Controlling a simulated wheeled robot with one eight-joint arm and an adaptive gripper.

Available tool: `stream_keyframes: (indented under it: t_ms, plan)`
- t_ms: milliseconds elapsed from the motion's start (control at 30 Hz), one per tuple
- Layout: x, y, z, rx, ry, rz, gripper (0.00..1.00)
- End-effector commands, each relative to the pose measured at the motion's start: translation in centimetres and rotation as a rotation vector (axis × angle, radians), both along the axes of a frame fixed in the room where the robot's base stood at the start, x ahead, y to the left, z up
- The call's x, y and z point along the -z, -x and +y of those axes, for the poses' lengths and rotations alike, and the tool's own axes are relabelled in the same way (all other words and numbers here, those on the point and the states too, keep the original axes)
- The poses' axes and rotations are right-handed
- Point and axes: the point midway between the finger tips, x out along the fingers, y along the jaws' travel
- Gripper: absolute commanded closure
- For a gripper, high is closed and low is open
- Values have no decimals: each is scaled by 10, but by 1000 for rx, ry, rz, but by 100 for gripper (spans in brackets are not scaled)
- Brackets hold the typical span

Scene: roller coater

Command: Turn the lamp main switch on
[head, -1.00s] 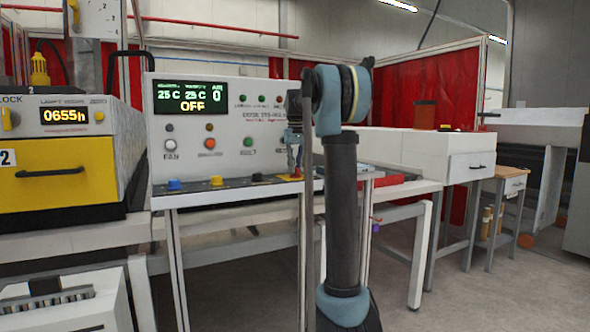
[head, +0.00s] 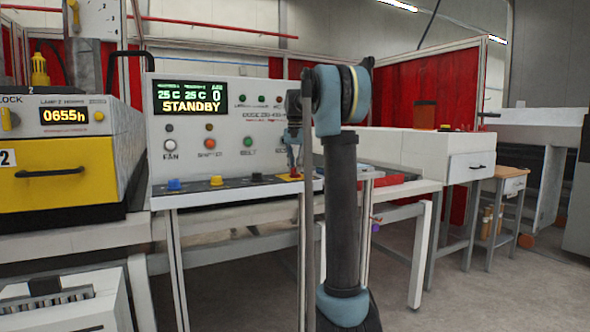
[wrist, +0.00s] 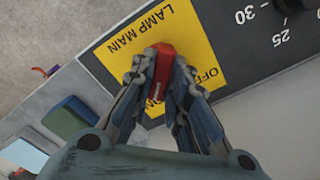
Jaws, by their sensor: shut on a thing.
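The lamp main switch (wrist: 160,68) is a red handle on a yellow plate (wrist: 198,46) marked "LAMP MAIN" and "OFF" in the wrist view. My gripper (wrist: 157,84) is shut on the red handle, with one finger on each side. In the head view the yellow plate (head: 290,178) lies at the right end of the control shelf, and my gripper (head: 294,168) is above it and mostly covers the switch. The display (head: 190,97) on the white panel reads STANDBY, with 25 C shown twice and a 0.
Blue (head: 174,184), yellow (head: 216,181) and black (head: 257,177) knobs line the shelf left of the switch. Round buttons are on the panel above. A yellow drawer unit (head: 55,172) stands at the left. Open floor (head: 480,290) is at the right.

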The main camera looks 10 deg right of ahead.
Motion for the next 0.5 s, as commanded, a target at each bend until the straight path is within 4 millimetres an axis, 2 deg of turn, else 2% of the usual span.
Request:
stream_keyframes:
  t_ms: [467, 500]
  plan:
    - [0, -1, 1, 15, -2, -3, 100]
    - [0, -1, 1, 15, -2, -3, 83]
